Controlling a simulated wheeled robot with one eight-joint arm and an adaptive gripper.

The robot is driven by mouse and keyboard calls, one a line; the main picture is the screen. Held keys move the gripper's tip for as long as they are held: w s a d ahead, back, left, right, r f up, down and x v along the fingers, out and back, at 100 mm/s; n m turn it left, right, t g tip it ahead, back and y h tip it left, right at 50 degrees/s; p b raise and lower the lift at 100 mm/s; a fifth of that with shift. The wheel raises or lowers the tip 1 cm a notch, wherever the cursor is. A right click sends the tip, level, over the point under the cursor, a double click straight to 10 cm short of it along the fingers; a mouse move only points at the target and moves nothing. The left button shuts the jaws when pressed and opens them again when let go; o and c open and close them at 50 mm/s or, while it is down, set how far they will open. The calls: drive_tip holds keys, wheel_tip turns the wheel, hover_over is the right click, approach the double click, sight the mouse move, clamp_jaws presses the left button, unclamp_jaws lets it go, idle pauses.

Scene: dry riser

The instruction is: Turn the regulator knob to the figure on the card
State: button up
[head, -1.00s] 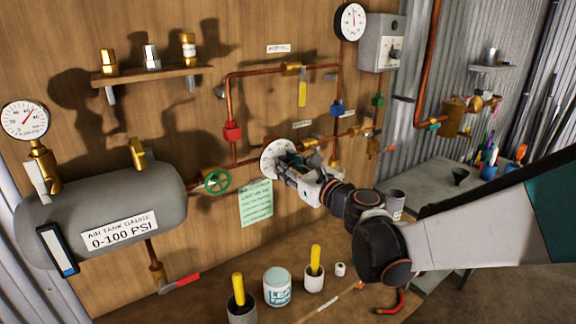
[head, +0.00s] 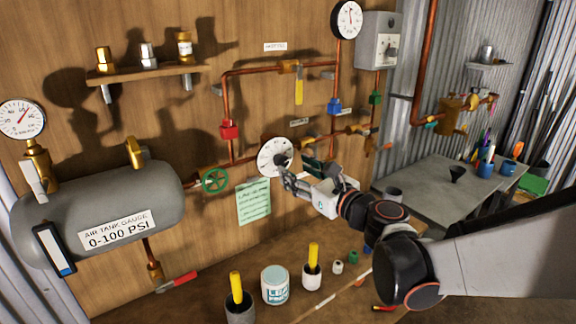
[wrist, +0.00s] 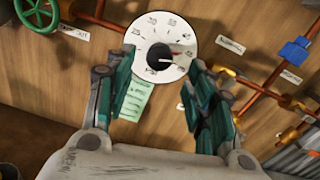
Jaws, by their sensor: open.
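The regulator's white dial plate (head: 268,148) is on the wooden wall with a dark knob (head: 281,160) at its centre. In the wrist view the dial plate (wrist: 144,31) shows figures too small to read surely, and the knob (wrist: 157,58) has a pale pointer towards the picture's right. The green card (head: 254,203) hangs below the dial; its writing is unreadable. It shows partly behind a finger in the wrist view (wrist: 133,100). My gripper (head: 294,178) is open and empty, just off the dial. In the wrist view its fingers (wrist: 162,68) stand either side of the knob, apparently clear.
A green handwheel (head: 215,180) sits left of the dial on copper pipe (head: 230,110). A red valve block (head: 229,129) and a blue one (head: 334,106) are above. The grey air tank (head: 75,205) is at left. Pots and a white tub (head: 275,285) stand below.

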drive_tip(key=v, duration=0.6)
drive_tip(key=shift+s, duration=0.2)
drive_tip(key=shift+d, duration=0.1)
drive_tip(key=s+f+n+g+h, duration=0.3)
drive_tip(key=s+f+n+g, duration=0.2)
drive_tip(key=s+n, duration=0.7)
drive_tip(key=s+d+f+n+g+h, duration=0.1)
drive_tip(key=s+d+f+n+h, duration=0.1)
drive_tip(key=d+n, duration=0.4)
drive_tip(key=s+d+f+n+g+h, duration=0.1)
drive_tip(key=s+d+f+n+h, duration=0.2)
drive_tip(key=n, duration=0.6)
drive_tip(key=s+d+h, duration=0.2)
drive_tip(key=s+d, duration=0.1)
drive_tip(key=s, duration=0.1)
drive_tip(key=shift+s+d+f+g+h, duration=0.2)
drive_tip(key=shift+s+g+h, duration=0.05)
drive_tip(key=shift+g+h, duration=0.05)
